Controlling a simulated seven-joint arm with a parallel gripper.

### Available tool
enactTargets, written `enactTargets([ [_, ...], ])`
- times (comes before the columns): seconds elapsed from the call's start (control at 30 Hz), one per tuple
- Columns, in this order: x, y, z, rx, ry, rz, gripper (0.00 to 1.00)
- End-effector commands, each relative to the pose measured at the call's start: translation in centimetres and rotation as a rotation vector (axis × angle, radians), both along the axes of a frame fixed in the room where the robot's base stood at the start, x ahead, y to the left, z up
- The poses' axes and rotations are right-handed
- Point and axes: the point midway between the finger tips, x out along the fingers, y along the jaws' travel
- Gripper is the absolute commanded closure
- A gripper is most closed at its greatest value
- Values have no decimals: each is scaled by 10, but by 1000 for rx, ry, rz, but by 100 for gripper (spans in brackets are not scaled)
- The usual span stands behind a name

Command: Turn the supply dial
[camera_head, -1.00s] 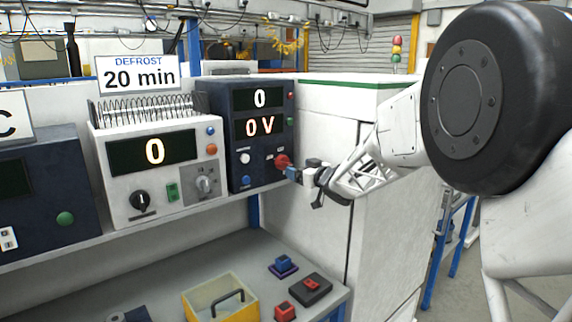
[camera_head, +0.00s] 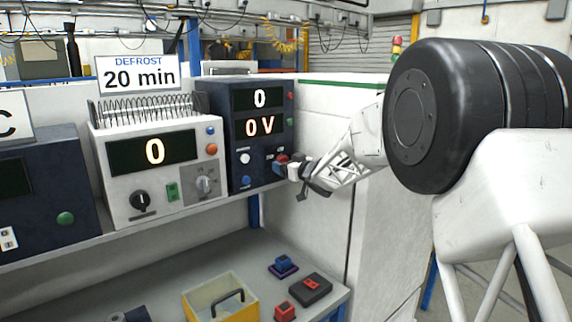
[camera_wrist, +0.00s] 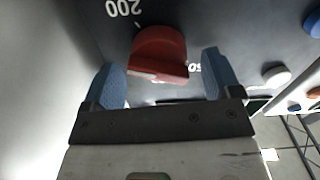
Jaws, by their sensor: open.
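The supply dial is a red knob on a dark blue supply unit (camera_head: 236,148) whose displays read "0" and "0 V". In the wrist view the red dial (camera_wrist: 158,55) sits between my two blue fingertips, with printed numbers such as "200" on the panel beside it. My gripper (camera_wrist: 164,78) is open, with a finger on each side of the dial and a visible gap on each side. In the head view my gripper (camera_head: 285,166) is at the unit's lower right corner, and it hides much of the dial.
A white unit (camera_head: 155,175) with a "0" display stands to the left, under a "DEFROST 20 min" sign (camera_head: 138,72). A yellow bin (camera_head: 205,302) and small red and blue parts are on the lower shelf. A white cabinet (camera_head: 318,125) stands right of the supply.

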Motion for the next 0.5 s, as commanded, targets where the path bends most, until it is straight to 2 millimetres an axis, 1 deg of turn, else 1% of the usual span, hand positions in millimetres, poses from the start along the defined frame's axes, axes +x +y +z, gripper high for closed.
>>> enactTargets([
  [0.13,4,4,0,0,0,0,16],
  [0.4,4,5,0,-1,1,0,16],
  [0.43,4,5,0,0,0,0,18],
  [0.5,4,5,0,0,0,0,29],
])
